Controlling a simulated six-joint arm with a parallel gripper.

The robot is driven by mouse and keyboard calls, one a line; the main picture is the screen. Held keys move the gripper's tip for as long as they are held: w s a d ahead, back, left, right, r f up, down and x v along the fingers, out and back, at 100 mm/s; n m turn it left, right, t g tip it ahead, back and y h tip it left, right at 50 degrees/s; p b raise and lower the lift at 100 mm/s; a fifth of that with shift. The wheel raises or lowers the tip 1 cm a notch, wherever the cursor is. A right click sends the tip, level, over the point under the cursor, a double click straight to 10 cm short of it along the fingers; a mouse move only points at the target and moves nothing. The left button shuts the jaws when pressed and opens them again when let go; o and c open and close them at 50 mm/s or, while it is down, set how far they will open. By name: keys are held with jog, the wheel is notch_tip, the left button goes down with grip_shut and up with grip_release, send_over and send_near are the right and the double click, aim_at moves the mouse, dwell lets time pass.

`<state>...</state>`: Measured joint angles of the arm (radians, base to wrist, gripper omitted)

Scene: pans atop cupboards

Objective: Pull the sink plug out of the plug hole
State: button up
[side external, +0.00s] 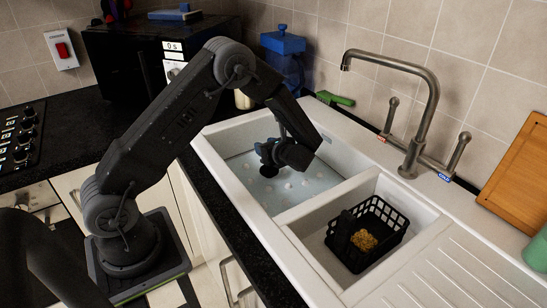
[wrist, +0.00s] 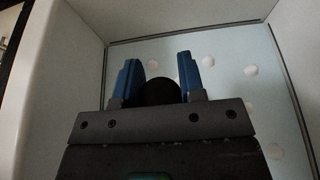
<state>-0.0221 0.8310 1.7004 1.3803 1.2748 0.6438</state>
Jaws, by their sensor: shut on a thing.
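My gripper (side external: 273,152) is down inside the left sink basin (side external: 233,152), over a pale blue surface with white spots that looks like soapy water. In the wrist view my gripper (wrist: 157,75) has its two blue fingers on either side of a round black thing, the sink plug (wrist: 160,91), and is shut on it. Only the plug's upper, rounded part shows above the gripper body. The plug hole is not clearly visible, and I cannot tell whether the plug touches it.
The smaller basin on the right holds a black basket (side external: 383,240) with a yellow scourer (side external: 364,240). A tall tap (side external: 424,110) stands behind the sink. Basin walls surround my gripper.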

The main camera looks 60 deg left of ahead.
jog(key=s+a+r, duration=0.6)
jog(key=s+r, duration=0.1)
jog(key=r, duration=0.1)
jog(key=shift+r, duration=0.35)
notch_tip(320, 180, up, 10)
jog(key=m+t+h, duration=0.4)
jog(key=m+t, duration=0.5)
jog(key=t, duration=0.1)
jog(key=d, duration=5.9)
jog(key=shift+w+d, duration=0.25)
jog(key=shift+d, duration=0.15)
